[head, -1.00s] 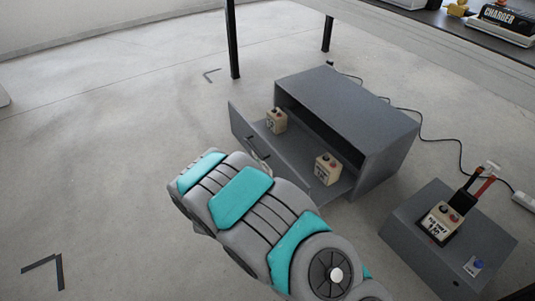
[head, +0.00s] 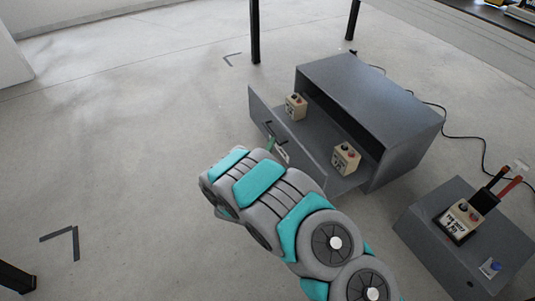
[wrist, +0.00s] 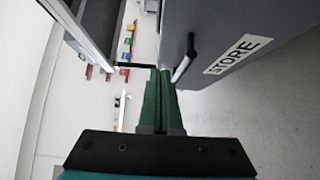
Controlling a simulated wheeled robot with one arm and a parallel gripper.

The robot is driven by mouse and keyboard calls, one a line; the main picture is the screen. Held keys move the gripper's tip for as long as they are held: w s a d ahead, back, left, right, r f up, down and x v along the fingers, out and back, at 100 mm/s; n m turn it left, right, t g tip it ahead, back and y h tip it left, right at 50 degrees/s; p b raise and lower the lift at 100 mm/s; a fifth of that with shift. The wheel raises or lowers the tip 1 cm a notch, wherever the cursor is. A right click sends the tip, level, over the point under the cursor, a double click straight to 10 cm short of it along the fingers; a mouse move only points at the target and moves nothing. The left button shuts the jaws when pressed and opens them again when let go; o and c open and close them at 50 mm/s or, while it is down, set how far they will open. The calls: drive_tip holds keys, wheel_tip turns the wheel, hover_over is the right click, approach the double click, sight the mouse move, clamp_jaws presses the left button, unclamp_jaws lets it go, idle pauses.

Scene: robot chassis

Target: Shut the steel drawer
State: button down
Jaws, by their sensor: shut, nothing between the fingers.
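The steel drawer (head: 318,146) stands open out of a grey steel cabinet (head: 375,88) on the floor. In the head view, my arm hides part of the drawer front and most of the gripper.
A lower grey box (head: 462,238) with another button unit (head: 462,218) stands at right. Table legs (head: 255,30) rise behind.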

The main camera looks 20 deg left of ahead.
sight(285, 129)
drive_tip(key=shift+w+d, duration=0.4)
drive_tip(key=shift+w, duration=0.5)
drive_tip(key=shift+w+d, duration=0.4)
drive_tip(key=shift+w, duration=0.45)
drive_tip(key=shift+w+d, duration=0.4)
drive_tip(key=shift+w, duration=0.5)
drive_tip(key=w+d+b, duration=0.3)
drive_tip(key=w+d, duration=1.1)
drive_tip(key=w, duration=0.3)
drive_tip(key=shift+d+b, duration=0.3)
